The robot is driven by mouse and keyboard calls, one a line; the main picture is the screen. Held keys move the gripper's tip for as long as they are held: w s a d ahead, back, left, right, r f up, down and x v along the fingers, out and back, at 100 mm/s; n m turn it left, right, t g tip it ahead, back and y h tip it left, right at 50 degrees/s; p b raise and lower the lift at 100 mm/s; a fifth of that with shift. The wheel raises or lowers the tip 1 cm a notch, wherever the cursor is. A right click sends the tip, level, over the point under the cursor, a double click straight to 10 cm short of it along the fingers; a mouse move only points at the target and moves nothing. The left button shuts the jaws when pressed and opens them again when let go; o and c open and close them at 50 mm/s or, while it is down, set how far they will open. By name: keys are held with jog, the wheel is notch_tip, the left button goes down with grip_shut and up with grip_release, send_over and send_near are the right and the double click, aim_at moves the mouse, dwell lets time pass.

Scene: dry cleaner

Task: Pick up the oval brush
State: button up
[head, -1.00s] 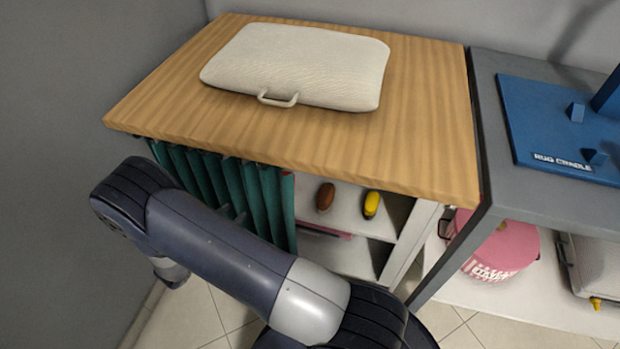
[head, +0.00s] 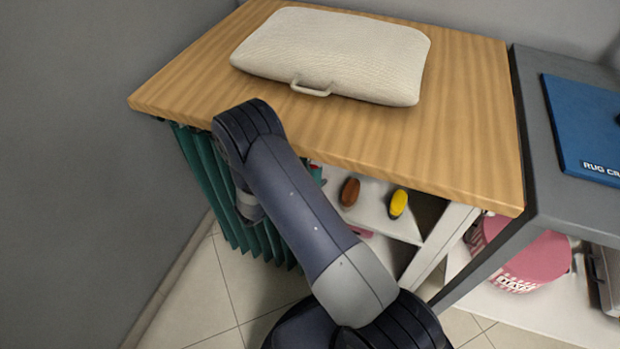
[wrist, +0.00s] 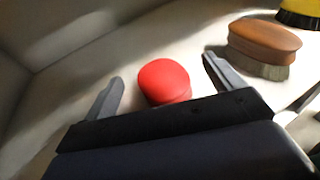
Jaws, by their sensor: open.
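Three rounded brush-like things lie on the white shelf under the wooden table. In the wrist view a red, oval-topped one (wrist: 165,82) is between and just ahead of the fingers of my gripper (wrist: 163,72), which is open and empty. No bristles show on it. A brown oval brush (wrist: 264,42) with grey bristles stands to the right, outside the fingers; the head view shows it too (head: 349,191). A yellow one (wrist: 300,12) is farther right, also in the head view (head: 398,203). The frames do not settle which one is meant. My gripper is hidden in the head view.
The wooden tabletop (head: 440,140) hangs over the shelf (head: 375,215) and carries a cream padded case (head: 335,55). A teal curtain (head: 205,170) covers the shelf's left part. A grey table leg (head: 470,265) and pink basket (head: 530,265) stand to the right.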

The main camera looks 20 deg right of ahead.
jog(key=shift+d, duration=0.1)
jog(key=c, duration=1.3)
